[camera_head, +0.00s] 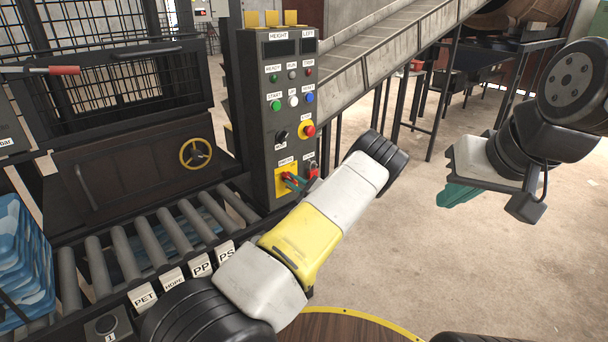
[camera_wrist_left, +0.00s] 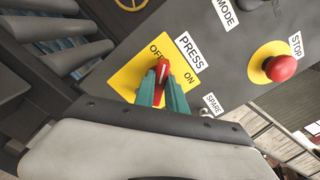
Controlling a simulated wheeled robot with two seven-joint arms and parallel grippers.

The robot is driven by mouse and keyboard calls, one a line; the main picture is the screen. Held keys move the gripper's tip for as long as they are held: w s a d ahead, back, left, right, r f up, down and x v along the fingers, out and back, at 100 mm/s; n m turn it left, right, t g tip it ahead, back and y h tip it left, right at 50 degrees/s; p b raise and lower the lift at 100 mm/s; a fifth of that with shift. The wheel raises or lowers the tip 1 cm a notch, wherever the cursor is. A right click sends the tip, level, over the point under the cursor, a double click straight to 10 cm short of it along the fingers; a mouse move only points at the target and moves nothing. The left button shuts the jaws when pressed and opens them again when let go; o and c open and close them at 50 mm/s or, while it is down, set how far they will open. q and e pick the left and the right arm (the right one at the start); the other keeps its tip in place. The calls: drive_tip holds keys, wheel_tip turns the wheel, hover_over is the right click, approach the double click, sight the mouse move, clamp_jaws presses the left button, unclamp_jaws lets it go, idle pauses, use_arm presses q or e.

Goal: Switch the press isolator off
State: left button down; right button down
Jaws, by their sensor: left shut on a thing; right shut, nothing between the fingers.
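The press isolator is a red rotary handle (camera_wrist_left: 163,70) on a yellow plate (camera_wrist_left: 118,77), which also shows low on the grey control panel in the head view (camera_head: 280,183). The plate reads OFF and ON, with a PRESS label beside it. My left gripper (camera_wrist_left: 162,88) is shut on the red handle, one teal finger on each side. The handle's visible end lies close below the word OFF; its lower part is hidden between the fingers. In the head view my left gripper (camera_head: 291,182) partly covers the plate. My right gripper (camera_head: 458,195) is shut and empty, out to the right.
The control panel (camera_head: 258,120) carries buttons, a black mode knob (camera_head: 281,136) and a red stop button (camera_head: 308,130) above the isolator. A red SPARE switch (camera_head: 313,171) sits close right. A roller conveyor (camera_head: 125,246) lies left.

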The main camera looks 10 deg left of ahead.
use_arm(q)
drive_tip(key=n, duration=0.5)
drive_tip(key=shift+f+n, duration=0.1)
drive_tip(key=shift+n, duration=0.2)
drive_tip(key=shift+s+f+n, duration=0.1)
drive_tip(key=shift+f+n, duration=0.1)
drive_tip(key=shift+n, duration=2)
drive_tip(key=c, duration=1.4)
unclamp_jaws()
drive_tip(key=v, duration=0.7)
drive_tip(key=shift+s+d, duration=0.25)
